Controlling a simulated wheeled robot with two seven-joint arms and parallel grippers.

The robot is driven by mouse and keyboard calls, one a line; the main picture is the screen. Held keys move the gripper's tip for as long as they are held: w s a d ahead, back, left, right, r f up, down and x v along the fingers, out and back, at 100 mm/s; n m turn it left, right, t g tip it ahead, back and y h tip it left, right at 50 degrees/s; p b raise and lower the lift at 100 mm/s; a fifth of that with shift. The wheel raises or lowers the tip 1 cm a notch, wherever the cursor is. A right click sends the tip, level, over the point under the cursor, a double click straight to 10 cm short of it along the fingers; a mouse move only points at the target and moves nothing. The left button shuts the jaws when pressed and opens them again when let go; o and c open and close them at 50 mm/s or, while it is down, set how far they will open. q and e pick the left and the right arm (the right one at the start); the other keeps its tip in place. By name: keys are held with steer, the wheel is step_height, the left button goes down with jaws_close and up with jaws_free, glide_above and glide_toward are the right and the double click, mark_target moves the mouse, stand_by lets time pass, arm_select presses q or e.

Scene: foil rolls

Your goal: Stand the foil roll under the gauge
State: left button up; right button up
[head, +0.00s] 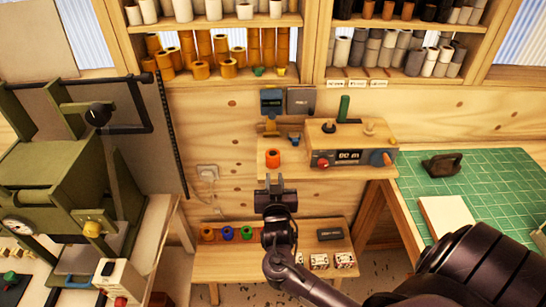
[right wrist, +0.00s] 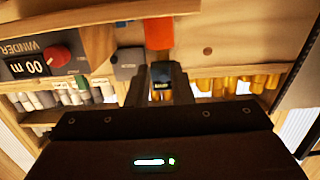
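A red-orange foil roll (head: 272,158) stands upright on the small wooden shelf (head: 298,160). The dark blue-grey gauge (head: 271,102) is on the wall above it. In the right wrist view, which looks turned over, the roll (right wrist: 158,32) is at the top and the gauge (right wrist: 161,80) shows between the fingers. My right gripper (head: 275,184) is in front of and below the roll, apart from it. Its two fingers (right wrist: 160,84) have a gap between them and nothing is held. My left gripper is out of view.
A winder box (head: 350,148) stands right of the roll. Brown, blue and green rolls (head: 228,233) sit on the lower bench. A green press (head: 60,165) is at left, a green mat (head: 470,185) at right. Shelves of rolls (head: 225,50) are above.

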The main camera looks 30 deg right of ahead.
mark_target(273, 164)
steer(key=shift+w+d+f+b, duration=0.4)
steer(key=shift+w+f+b, duration=0.15)
steer(key=shift+w+b, duration=0.15)
steer(key=shift+w+d+f+b, duration=0.4)
steer(key=shift+w+f+b, duration=0.15)
steer(key=shift+b, duration=0.25)
steer(key=shift+f+b+x, duration=0.2)
steer(key=shift+b+x, duration=0.75)
steer(key=shift+x, duration=0.3)
steer(key=shift+r+b+x, duration=0.1)
steer(key=shift+b+x, duration=0.45)
steer(key=shift+x, duration=0.65)
steer(key=shift+r+b+x, duration=0.15)
steer(key=shift+b+x, duration=0.4)
steer(key=shift+x, duration=0.65)
steer(key=shift+r+b+x, duration=0.2)
steer(key=shift+b+x, duration=0.75)
steer(key=shift+x, duration=0.75)
steer(key=shift+r+b+x, duration=0.15)
steer(key=shift+b+x, duration=0.8)
steer(key=shift+x, duration=0.8)
steer(key=shift+p+v, duration=0.95)
steer(key=shift+v, duration=0.1)
steer(key=shift+f+p+v, duration=0.2)
steer(key=shift+p+v, duration=1.1)
steer(key=shift+v, duration=0.65)
steer(key=shift+s+a, duration=0.35)
steer(key=shift+s, duration=0.1)
steer(key=shift+f, duration=0.1)
steer(key=shift+f, duration=0.1)
